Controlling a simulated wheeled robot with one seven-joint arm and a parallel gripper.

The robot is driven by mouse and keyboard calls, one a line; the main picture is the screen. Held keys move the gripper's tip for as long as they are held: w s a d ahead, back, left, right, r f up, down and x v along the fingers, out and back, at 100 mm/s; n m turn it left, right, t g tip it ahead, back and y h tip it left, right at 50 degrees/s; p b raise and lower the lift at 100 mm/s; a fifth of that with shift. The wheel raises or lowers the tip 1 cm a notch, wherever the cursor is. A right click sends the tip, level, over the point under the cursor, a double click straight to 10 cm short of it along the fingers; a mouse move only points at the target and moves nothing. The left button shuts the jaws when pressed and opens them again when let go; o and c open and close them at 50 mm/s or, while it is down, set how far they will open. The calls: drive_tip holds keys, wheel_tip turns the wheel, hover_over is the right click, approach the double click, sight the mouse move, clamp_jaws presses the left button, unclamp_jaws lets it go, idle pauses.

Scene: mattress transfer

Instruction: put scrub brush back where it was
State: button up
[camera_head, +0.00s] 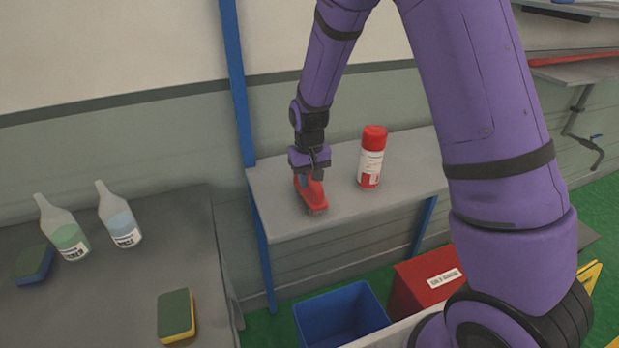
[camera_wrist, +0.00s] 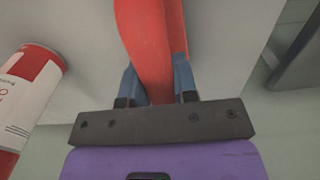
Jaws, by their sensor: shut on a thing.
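The red scrub brush (camera_head: 313,196) is at the left part of the grey shelf (camera_head: 283,221) in the head view. My gripper (camera_head: 309,174) is above it with its fingers shut on its red handle. In the wrist view the red brush handle (camera_wrist: 151,45) runs between the two blue-grey fingertips of my gripper (camera_wrist: 159,84). The brush's underside is hidden, so I cannot tell whether it touches the shelf or hangs just above it.
A red and white spray can (camera_head: 371,158) stands right of the brush on the shelf. A blue bin (camera_head: 340,314) and a red box (camera_head: 427,279) are below. The mattress-grey surface (camera_head: 110,290) at left holds two bottles (camera_head: 120,216) and two sponges (camera_head: 176,315).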

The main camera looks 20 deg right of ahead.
drive_tip(key=shift+f, duration=0.15)
drive_tip(key=o, duration=1)
wheel_tip(320, 180, up, 13)
drive_tip(key=shift+f, duration=0.2)
drive_tip(key=s+d+r+t, duration=0.3)
drive_tip(key=s+d+r, duration=0.1)
drive_tip(key=s+r, duration=0.95)
drive_tip(key=s+d+r, duration=0.1)
drive_tip(key=s, duration=0.4)
drive_tip(key=s+d+r+t, duration=0.1)
drive_tip(key=s, duration=0.4)
drive_tip(key=s+d+r+t, duration=0.1)
drive_tip(key=s, duration=0.4)
drive_tip(key=shift+s+r, duration=0.35)
drive_tip(key=shift+s, duration=0.05)
